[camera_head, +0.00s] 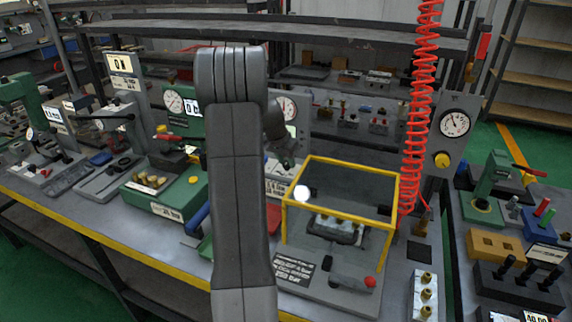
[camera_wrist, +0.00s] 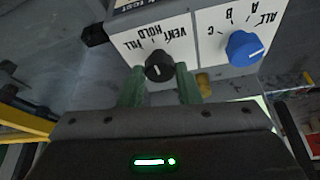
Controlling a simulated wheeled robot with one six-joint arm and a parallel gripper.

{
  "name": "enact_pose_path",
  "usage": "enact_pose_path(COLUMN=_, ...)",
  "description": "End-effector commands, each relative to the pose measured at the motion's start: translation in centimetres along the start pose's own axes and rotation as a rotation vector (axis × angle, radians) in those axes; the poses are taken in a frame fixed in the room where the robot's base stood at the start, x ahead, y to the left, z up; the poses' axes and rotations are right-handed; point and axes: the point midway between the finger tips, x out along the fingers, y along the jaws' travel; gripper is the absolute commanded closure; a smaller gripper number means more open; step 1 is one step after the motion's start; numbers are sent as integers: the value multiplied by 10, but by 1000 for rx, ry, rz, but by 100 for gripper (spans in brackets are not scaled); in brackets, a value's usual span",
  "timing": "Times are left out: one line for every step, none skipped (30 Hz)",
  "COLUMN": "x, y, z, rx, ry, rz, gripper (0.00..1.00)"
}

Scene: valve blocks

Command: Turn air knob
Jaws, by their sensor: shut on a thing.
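In the wrist view, a small black knob (camera_wrist: 158,65) stands on a white panel face marked FILL, HOLD and VENT, upside down in this picture. A pale line shows on the knob's front. My gripper (camera_wrist: 160,80) is shut on the black knob, with one green finger on each side. A larger blue knob (camera_wrist: 244,49) with a white line sits to the right on the same face, among the marks ALL, A, B and C. It is clear of the fingers. In the head view my arm hides the black knob and most of my gripper.
A yellow-framed clear box (camera_head: 340,168) stands just right of my arm on the grey bench. A coiled red hose (camera_head: 417,110) hangs beside it, near a gauge panel (camera_head: 455,130). A green box (camera_head: 166,192) and several other fixtures crowd the bench at left.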

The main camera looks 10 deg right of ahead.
Motion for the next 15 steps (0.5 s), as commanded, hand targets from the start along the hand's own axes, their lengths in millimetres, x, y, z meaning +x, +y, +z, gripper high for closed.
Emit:
enact_pose_path(x=1, y=0, z=0, rx=5, ry=0, rz=3, gripper=93)
enact_pose_path(x=0, y=0, z=0, rx=7, ry=0, rz=4, gripper=93)
enact_pose_path(x=0, y=0, z=0, rx=10, ry=0, rz=4, gripper=93)
enact_pose_path(x=0, y=0, z=0, rx=11, ry=0, rz=5, gripper=93)
enact_pose_path(x=0, y=0, z=0, rx=12, ry=0, rz=5, gripper=93)
enact_pose_path(x=0, y=0, z=0, rx=13, ry=0, rz=5, gripper=93)
enact_pose_path(x=0, y=0, z=0, rx=13, ry=0, rz=6, gripper=93)
enact_pose_path(x=0, y=0, z=0, rx=13, ry=0, rz=6, gripper=93)
enact_pose_path(x=0, y=0, z=0, rx=13, ry=-1, rz=5, gripper=93)
enact_pose_path(x=0, y=0, z=0, rx=13, ry=-1, rz=5, gripper=93)
enact_pose_path(x=0, y=0, z=0, rx=13, ry=-1, rz=5, gripper=93)
enact_pose_path(x=0, y=0, z=0, rx=13, ry=-1, rz=5, gripper=93)
enact_pose_path(x=0, y=0, z=0, rx=13, ry=-1, rz=5, gripper=93)
enact_pose_path(x=0, y=0, z=0, rx=13, ry=-1, rz=5, gripper=93)
enact_pose_path(x=0, y=0, z=0, rx=13, ry=-1, rz=5, gripper=64)
